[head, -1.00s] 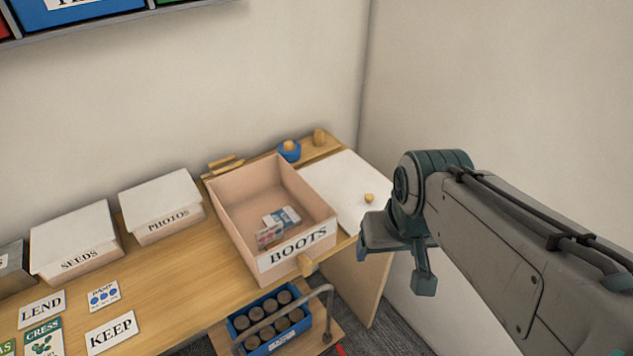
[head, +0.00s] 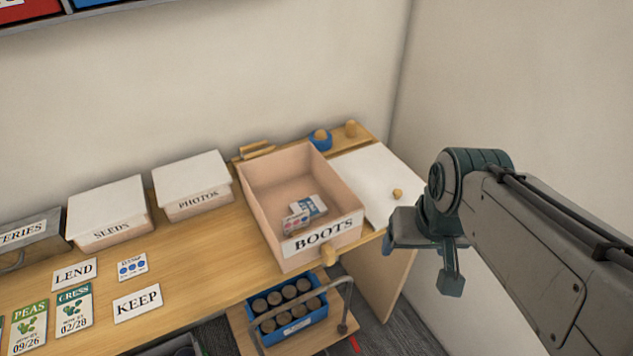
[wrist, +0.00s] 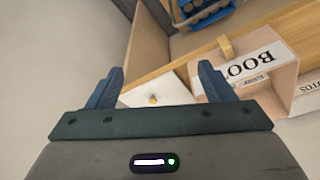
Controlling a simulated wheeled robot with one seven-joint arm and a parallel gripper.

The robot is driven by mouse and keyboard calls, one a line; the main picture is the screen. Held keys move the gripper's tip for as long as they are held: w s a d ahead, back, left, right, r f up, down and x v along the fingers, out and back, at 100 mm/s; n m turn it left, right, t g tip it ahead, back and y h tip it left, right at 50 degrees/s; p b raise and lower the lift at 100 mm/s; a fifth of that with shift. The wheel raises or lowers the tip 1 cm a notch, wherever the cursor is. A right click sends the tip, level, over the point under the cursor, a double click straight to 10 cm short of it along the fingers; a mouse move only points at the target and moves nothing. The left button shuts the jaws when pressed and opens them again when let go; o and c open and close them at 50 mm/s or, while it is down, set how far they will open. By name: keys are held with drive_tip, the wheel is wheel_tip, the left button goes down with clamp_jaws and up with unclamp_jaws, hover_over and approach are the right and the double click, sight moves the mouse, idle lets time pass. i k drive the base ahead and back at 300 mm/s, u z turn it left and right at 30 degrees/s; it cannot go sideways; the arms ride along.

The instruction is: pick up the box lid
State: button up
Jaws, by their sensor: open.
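The box lid (head: 372,177) is a flat white panel with a small round wooden knob (head: 397,193). It lies on the right end of the table, beside the open pink box labelled BOOTS (head: 265,213). My gripper (head: 420,265) is open and empty, in front and to the right of the lid in the head view. In the wrist view the lid (wrist: 170,85) and its knob (wrist: 153,99) show between the spread fingers (wrist: 160,73), apart from them. Part of the lid is hidden there by the gripper body.
Lidded boxes marked PHOTOS (head: 192,180) and SEEDS (head: 108,205) stand left. A blue cup (head: 320,142) sits behind the lid. A trolley with a blue crate (head: 318,318) is below the front edge. A wall rises at right.

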sight(380, 180)
drive_tip(key=k, duration=1)
drive_tip(key=z, duration=0.85)
drive_tip(key=i, duration=0.75)
drive_tip(key=u, duration=0.6)
drive_tip(key=i, duration=0.75)
drive_tip(key=u, duration=0.65)
